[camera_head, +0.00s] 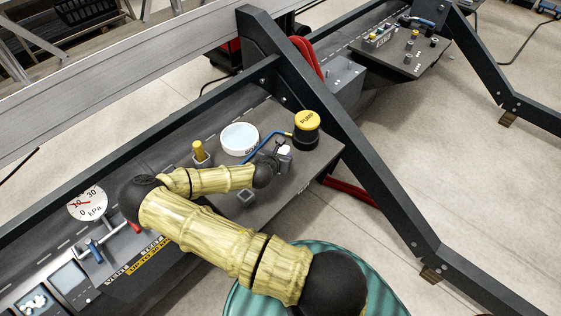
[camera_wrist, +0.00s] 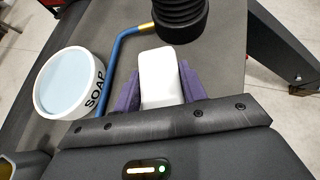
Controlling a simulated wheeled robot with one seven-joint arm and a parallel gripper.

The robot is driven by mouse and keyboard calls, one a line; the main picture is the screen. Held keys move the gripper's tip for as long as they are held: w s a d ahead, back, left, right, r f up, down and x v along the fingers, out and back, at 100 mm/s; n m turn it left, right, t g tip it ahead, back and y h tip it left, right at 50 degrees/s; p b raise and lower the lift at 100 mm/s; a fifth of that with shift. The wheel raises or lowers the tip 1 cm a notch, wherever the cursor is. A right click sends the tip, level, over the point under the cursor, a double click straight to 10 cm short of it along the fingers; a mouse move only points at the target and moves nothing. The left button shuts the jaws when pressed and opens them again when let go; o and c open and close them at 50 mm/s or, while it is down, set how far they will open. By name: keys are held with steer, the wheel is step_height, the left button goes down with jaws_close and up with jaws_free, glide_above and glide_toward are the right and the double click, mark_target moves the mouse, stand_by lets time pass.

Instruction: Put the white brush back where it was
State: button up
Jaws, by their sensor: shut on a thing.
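The white brush (camera_wrist: 160,72) shows in the wrist view as a white block with rounded edges between my two purple fingers. My gripper (camera_wrist: 160,88) is shut on it. In the head view my gripper (camera_head: 278,160) is over the dark panel, right of the soap dish and just below the yellow-capped pump; a small white part of the brush (camera_head: 285,149) shows there. The brush's underside is hidden, so I cannot tell whether it touches the panel.
The white soap dish (camera_head: 240,139) holds pale blue contents. A blue tube (camera_wrist: 123,62) runs between dish and brush to the black pump bellows (camera_wrist: 180,18). A yellow-topped post (camera_head: 199,151), a grey square fitting (camera_head: 247,196) and a dark diagonal beam (camera_head: 340,125) are close by.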

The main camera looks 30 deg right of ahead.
steer(key=shift+f, duration=1.85)
steer(key=shift+f, duration=0.15)
steer(key=o, duration=1.2)
steer(key=shift+c, duration=0.2)
